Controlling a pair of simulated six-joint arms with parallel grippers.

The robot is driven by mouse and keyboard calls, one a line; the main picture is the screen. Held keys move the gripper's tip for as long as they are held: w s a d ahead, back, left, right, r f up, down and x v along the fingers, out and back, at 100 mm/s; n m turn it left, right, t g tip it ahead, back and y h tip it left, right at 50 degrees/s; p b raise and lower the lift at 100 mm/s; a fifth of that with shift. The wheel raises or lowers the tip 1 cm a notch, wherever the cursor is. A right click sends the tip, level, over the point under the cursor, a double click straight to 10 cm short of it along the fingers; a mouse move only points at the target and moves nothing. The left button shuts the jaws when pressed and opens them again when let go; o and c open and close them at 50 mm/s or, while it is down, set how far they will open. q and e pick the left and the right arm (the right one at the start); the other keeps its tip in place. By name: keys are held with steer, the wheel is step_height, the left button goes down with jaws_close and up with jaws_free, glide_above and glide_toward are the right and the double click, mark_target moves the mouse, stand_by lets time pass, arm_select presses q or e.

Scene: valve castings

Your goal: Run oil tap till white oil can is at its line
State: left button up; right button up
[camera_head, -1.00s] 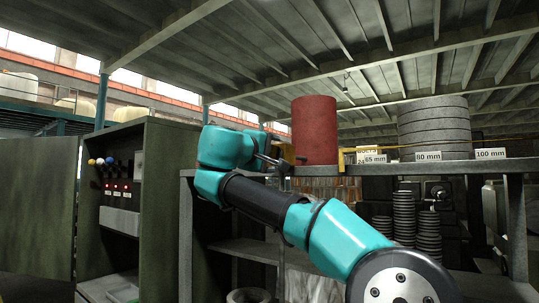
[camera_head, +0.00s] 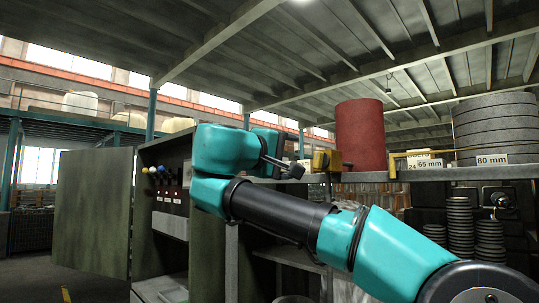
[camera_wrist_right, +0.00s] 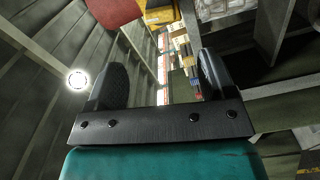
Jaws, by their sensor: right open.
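A red drum (camera_head: 360,135) stands on the shelf right of centre in the head view. A small dark spout or tap (camera_head: 341,166) shows at its lower left. My right gripper (camera_head: 284,160) is left of the drum, apart from it, at about shelf height. In the right wrist view its two black fingers (camera_wrist_right: 160,80) are spread with nothing between them. The red drum (camera_wrist_right: 115,12) shows at the top edge there. I cannot make out a white oil can in either view. My left gripper is out of view.
A yellow object (camera_head: 322,160) sits on the shelf (camera_head: 440,173) between gripper and drum. Stacked grey rings (camera_head: 495,125) with size labels stand at right. An open green cabinet (camera_head: 160,220) with knobs and red lights is at left. Dark ring stacks (camera_head: 461,225) stand below.

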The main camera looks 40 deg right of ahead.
steer(key=shift+s+a, duration=0.25)
steer(key=shift+a, duration=1.1)
steer(key=shift+s+a, duration=0.2)
steer(key=shift+a, duration=1.1)
